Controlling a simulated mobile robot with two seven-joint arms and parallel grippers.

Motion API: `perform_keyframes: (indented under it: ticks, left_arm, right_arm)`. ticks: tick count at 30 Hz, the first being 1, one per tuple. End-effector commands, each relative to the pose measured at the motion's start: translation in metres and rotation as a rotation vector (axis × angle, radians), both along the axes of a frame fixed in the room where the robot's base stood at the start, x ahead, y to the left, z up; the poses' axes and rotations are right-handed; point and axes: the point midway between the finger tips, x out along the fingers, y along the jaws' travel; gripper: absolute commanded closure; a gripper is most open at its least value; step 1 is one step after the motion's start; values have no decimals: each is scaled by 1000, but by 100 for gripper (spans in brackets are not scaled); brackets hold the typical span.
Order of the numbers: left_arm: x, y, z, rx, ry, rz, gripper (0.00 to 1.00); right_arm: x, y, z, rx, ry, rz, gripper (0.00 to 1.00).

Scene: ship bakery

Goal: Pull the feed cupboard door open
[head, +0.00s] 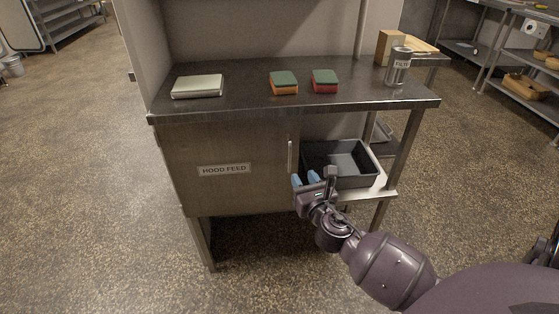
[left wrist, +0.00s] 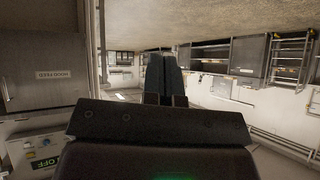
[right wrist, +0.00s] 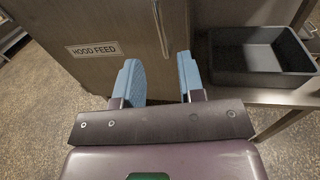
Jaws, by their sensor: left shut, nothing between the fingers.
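The feed cupboard door (head: 228,165) is a grey-brown panel labelled HOOD FEED, and it looks shut. Its vertical bar handle (head: 290,157) is at the door's right edge. My right gripper (head: 306,180) is just below the handle in the head view. In the right wrist view its blue fingers (right wrist: 160,80) are open and empty, with the handle (right wrist: 160,27) ahead between them and apart from them. My left gripper (left wrist: 164,75) is shut and empty in its own wrist view, away from the right one. It does not show in the head view.
A dark grey tray (head: 366,177) stands on the shelf right of the door. On the counter (head: 240,105) above are a scale (head: 198,86), two sponges (head: 284,82) (head: 324,81) and a metal tin (head: 397,66). The floor left of the cupboard is clear.

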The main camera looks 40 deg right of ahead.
Motion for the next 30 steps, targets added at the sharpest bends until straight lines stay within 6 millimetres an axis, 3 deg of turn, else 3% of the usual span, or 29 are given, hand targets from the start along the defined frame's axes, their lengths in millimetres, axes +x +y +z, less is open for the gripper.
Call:
perform_keyframes:
  ticks: [8, 21, 30]
  left_arm:
    - [0, -2, -3, 1, 3, -6, 100]
    - [7, -6, -5, 18, -14, -31, 100]
    - [9, -7, -2, 25, -27, -40, 100]
  right_arm:
    - [19, -6, 0, -18, 0, 0, 64]
    - [84, -31, -2, -17, 4, -1, 64]
    - [102, -37, 0, -15, 0, 0, 64]
